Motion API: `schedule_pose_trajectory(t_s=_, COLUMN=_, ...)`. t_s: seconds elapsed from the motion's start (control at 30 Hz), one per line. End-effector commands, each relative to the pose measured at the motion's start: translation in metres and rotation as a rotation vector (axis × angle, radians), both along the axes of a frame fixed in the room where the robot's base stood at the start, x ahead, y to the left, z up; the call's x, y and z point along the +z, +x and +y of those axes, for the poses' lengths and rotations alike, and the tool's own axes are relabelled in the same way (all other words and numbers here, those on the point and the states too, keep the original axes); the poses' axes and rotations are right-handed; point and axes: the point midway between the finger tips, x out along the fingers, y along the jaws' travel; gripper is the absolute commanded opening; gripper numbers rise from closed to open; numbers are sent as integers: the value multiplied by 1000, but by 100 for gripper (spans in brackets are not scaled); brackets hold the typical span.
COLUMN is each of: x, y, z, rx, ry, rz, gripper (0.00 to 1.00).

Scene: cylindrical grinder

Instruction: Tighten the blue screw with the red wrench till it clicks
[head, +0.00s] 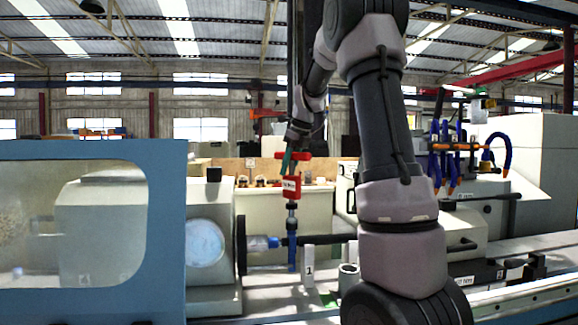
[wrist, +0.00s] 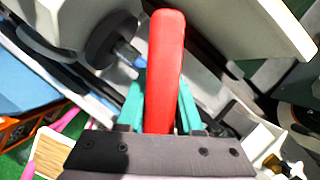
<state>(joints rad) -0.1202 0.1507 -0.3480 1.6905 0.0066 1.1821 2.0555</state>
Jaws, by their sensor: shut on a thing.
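The red wrench (head: 291,187) stands upright in the head view, with a red crossbar on top, a pale label and a metal socket end. My gripper (head: 286,160) is shut on its top part. In the wrist view, the red wrench handle (wrist: 166,60) lies between the teal fingers of my gripper (wrist: 162,100). An upright blue piece, seemingly the blue screw (head: 291,252), is directly under the socket, beside the grinder's spindle. I cannot tell whether the socket is seated on its head. The wrist view hides the wrench's lower end.
A blue-framed guard (head: 166,230) with a window stands at left. A black disc (head: 241,244) and a horizontal blue part (head: 262,243) adjoin the screw. A white marker "1" (head: 309,266) stands just right. Blue coolant hoses (head: 445,150) rise at right. A brush (wrist: 48,155) shows in the wrist view.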

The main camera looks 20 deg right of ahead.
Motion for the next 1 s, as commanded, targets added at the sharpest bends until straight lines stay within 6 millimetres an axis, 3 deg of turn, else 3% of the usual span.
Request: schedule_pose_trajectory(t_s=1.0, x=-12, y=0, z=0, rx=0, ry=0, rz=-2, gripper=0)
